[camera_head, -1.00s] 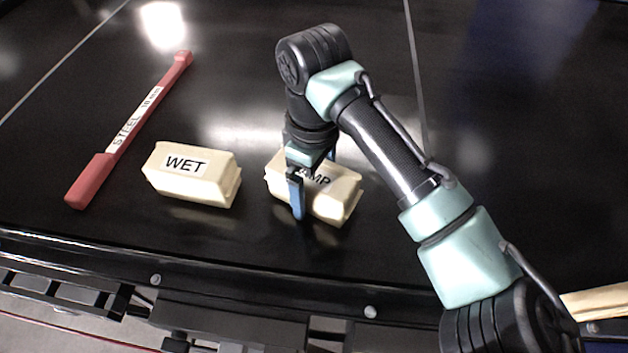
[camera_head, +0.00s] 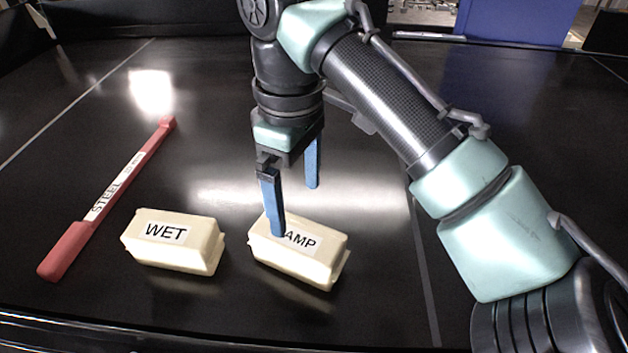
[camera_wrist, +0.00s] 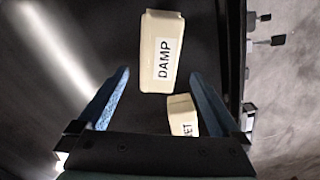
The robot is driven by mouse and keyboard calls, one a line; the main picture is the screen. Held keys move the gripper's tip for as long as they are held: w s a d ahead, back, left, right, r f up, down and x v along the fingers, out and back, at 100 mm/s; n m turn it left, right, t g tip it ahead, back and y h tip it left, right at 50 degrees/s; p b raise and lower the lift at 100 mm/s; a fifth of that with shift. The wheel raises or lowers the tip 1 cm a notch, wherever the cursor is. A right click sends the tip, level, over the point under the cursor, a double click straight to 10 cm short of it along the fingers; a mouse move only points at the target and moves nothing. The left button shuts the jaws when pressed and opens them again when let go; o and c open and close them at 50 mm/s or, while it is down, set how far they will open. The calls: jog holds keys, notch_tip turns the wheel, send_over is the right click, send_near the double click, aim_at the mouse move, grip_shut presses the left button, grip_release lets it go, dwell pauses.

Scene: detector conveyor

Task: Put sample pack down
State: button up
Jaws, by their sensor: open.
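A cream pack labelled DAMP (camera_head: 299,257) rests on the black conveyor belt (camera_head: 390,300); it also shows in the wrist view (camera_wrist: 160,55), between and beyond the fingers. My gripper (camera_head: 295,212) is open and empty, raised above the pack with its blue fingers apart. In the head view one finger overlaps the label's first letter. In the wrist view the gripper (camera_wrist: 158,100) has clear space between its fingers and the pack. A second cream pack labelled WET (camera_head: 172,243) lies to the left of DAMP, and partly shows in the wrist view (camera_wrist: 182,112) near the right finger.
A red wand labelled STEEL (camera_head: 110,195) lies on the belt left of the WET pack. The belt's front edge (camera_head: 60,333) runs along the bottom. A blue panel (camera_head: 515,22) stands at the back right. The belt behind the packs is clear.

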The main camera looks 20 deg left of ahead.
jog(key=shift+a, duration=0.1)
jog(key=w+a+r+t+y, duration=0.2)
jog(key=a+r+t+y, duration=0.25)
jog(key=a, duration=0.55)
notch_tip(320, 180, up, 14)
jog(key=w+a+m+t+y, duration=0.2)
jog(key=a+t+y, duration=0.1)
jog(key=t+y, duration=0.35)
jog(key=s+d+r+m+t, duration=0.1)
jog(key=d+r+m+t, duration=0.6)
jog(key=d+r, duration=0.45)
jog(key=s+d+r+m+t+h, duration=0.2)
jog(key=s+d+m+t+h, duration=0.1)
jog(key=d, duration=0.5)
jog(key=s+d+r+m+t+h, duration=0.2)
jog(key=s+d+m+t+h, duration=0.2)
jog(key=d+h, duration=0.4)
jog(key=shift+s+r+m+t, duration=0.3)
jog(key=shift+s+t, duration=0.35)
jog(key=shift+t, duration=0.55)
